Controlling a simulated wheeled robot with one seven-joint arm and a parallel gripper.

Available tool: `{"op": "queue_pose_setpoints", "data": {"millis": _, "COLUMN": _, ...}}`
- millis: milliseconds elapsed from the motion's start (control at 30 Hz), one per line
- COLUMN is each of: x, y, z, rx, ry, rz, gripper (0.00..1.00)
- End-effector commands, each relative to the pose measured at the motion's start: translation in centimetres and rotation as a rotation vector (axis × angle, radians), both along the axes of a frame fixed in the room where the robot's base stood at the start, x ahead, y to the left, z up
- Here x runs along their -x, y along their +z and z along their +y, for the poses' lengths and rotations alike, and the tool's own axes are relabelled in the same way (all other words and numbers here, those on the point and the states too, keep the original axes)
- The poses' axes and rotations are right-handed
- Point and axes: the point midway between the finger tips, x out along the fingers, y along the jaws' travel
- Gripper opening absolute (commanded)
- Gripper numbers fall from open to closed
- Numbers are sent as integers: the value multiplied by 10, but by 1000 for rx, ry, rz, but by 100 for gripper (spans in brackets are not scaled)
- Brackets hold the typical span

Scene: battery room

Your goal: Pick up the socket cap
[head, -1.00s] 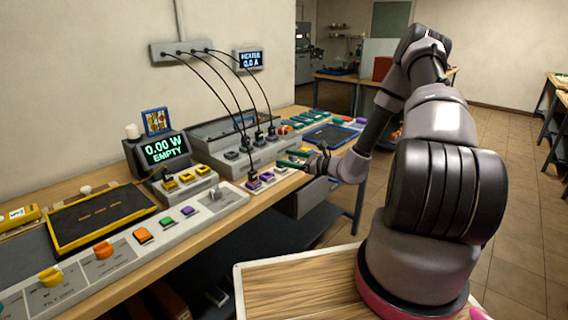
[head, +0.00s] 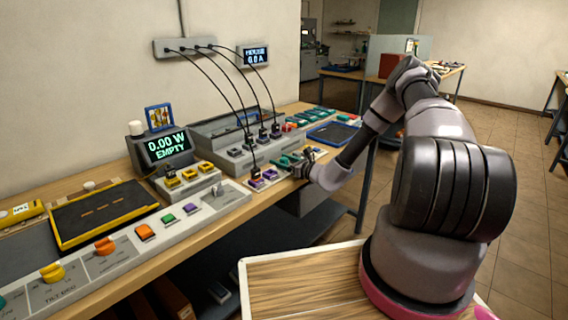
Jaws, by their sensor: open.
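My gripper (head: 288,163) is open. Its dark green fingers reach left over the bench, close to the row of purple sockets (head: 268,175). I cannot tell whether it touches anything. I cannot pick out the socket cap for certain; it is too small here, or hidden by the gripper. One black cable ends in a plug (head: 255,172) at the purple sockets, just left of my fingers.
The bench (head: 235,207) runs along the wall. A display reading 0.00 W EMPTY (head: 165,146) stands left of the gripper. More black cables hang from a wall box (head: 184,47) to a grey socket block. A blue-edged tray (head: 332,133) lies behind. A wooden-topped surface (head: 300,283) is in front.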

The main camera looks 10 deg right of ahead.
Motion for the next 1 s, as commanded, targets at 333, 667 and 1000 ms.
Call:
{"op": "queue_pose_setpoints", "data": {"millis": 333, "x": -17, "y": -1, "z": 12, "rx": 1, "ry": 0, "rz": 0, "gripper": 72}}
{"op": "queue_pose_setpoints", "data": {"millis": 667, "x": -16, "y": -1, "z": 11, "rx": 1, "ry": 0, "rz": 0, "gripper": 0}}
{"op": "queue_pose_setpoints", "data": {"millis": 1000, "x": -17, "y": 5, "z": 11, "rx": 2, "ry": 0, "rz": -1, "gripper": 0}}
